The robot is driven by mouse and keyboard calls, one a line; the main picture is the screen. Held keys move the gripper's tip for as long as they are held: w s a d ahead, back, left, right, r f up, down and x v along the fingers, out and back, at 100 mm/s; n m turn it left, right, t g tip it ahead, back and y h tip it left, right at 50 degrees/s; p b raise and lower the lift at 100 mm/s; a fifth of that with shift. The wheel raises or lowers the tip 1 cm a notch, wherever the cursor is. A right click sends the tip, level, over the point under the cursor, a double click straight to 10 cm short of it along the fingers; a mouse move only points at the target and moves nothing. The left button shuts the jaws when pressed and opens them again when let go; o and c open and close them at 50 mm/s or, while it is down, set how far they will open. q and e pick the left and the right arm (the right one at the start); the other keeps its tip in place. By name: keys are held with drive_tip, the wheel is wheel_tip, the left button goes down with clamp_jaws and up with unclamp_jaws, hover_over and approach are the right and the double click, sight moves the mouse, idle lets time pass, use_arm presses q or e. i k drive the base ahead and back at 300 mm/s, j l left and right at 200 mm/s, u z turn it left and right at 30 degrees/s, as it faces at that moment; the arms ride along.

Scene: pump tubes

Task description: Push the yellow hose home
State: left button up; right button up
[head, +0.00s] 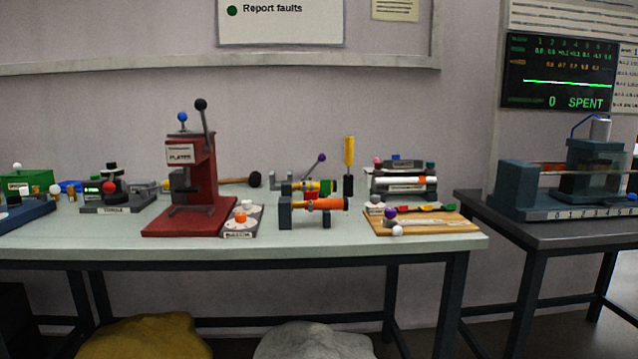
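A short yellow-and-green tube (327,186) lies level on a grey fixture (290,186) with a purple-knobbed lever (315,164), towards the back of the pale table. An orange tube (328,204) lies level in front of it, between a dark block (285,212) and a small dark support (326,222). A yellow upright piece (349,152) stands on a dark base behind. Which yellow piece is the hose, and how far any tube is seated, is too small to tell. Neither gripper is in view.
A red press (190,180) with a tall lever stands left of the tubes. A labelled tray (240,222) sits beside it, and a wooden board (425,222) with small coloured parts lies right. The table's front edge (330,240) is largely clear. A dark table (560,232) stands right.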

sight(310, 186)
drive_tip(key=i+l+u, duration=0.35)
drive_tip(key=i, duration=0.25)
drive_tip(key=i+l+u, duration=0.4)
drive_tip(key=i, duration=0.2)
